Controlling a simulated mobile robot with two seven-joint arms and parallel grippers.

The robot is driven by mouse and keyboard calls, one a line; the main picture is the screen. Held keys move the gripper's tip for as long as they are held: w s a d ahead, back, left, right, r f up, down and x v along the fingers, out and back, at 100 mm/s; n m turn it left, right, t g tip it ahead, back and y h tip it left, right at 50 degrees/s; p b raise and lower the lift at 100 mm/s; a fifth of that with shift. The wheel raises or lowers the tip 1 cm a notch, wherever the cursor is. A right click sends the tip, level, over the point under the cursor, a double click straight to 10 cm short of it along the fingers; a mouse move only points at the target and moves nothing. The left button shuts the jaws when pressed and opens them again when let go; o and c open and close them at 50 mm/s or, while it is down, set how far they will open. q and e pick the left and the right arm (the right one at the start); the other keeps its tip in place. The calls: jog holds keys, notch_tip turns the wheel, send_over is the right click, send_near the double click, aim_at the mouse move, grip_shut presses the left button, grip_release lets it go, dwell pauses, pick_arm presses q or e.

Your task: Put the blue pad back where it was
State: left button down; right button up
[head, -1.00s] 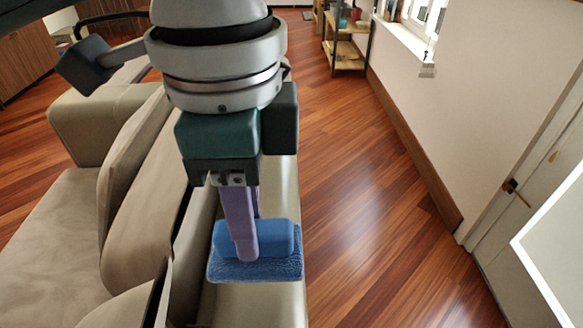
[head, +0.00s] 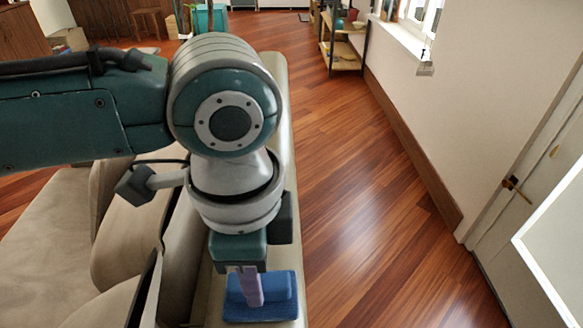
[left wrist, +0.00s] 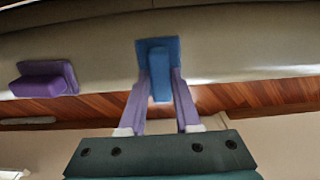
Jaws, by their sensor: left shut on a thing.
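The blue pad (head: 280,305) has a flat blue base with a raised block on it. My left gripper (head: 254,300) is shut on this raised block, with its purple fingers on either side. The pad is over the top of the beige sofa's back (head: 285,200) near the bottom of the head view; I cannot tell whether it touches. In the left wrist view the blue pad (left wrist: 158,50) shows between the fingertips (left wrist: 160,88), against the sofa back. My right gripper is not in view.
A purple pad (left wrist: 45,80) of similar shape is on the sofa back, left of the blue one in the wrist view. Open wooden floor (head: 370,200) lies right of the sofa, then a wall and a door (head: 510,200). A small shelf (head: 345,50) stands farther back.

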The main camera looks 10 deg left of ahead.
pick_arm(q)
jog(key=c, duration=0.6)
grip_release()
notch_tip(320, 180, up, 12)
jog(key=p, duration=0.2)
jog(key=shift+p, duration=0.35)
